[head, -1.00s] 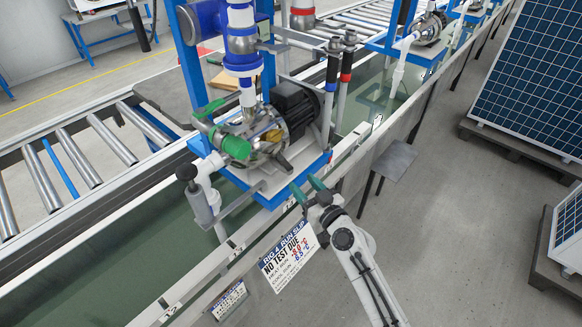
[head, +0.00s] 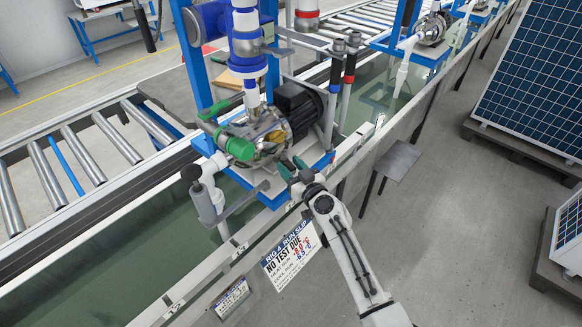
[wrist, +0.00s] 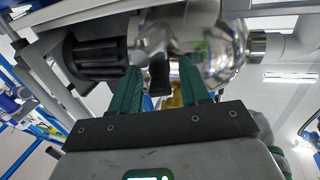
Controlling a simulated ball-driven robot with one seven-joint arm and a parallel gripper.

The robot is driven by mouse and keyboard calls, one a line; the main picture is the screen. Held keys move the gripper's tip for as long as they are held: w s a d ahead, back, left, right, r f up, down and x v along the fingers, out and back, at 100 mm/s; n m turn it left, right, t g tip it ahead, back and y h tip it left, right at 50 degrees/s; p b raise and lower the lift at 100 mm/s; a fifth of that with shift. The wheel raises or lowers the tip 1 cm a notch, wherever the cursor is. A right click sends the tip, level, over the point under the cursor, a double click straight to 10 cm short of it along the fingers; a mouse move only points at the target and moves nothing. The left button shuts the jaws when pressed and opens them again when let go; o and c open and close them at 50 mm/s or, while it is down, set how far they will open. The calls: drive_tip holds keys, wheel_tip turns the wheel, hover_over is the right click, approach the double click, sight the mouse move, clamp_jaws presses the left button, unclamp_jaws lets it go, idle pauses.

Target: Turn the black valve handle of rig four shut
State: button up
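My gripper (head: 293,166) is at the front edge of the rig four pump stand, its green fingertips close to the pump's metal body (head: 262,138). In the wrist view, the two green fingers are apart, so my gripper (wrist: 161,82) is open. A short black handle-like part (wrist: 160,76) shows in the gap between the fingers, under the metal pump body (wrist: 200,40). I cannot tell whether it touches either finger. In the head view this part cannot be made out behind the fingers.
A black motor (head: 298,108) and a green-handled valve (head: 213,108) sit on the stand. A small grey table (head: 397,160) stands to the right.

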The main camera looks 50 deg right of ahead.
clamp_jaws()
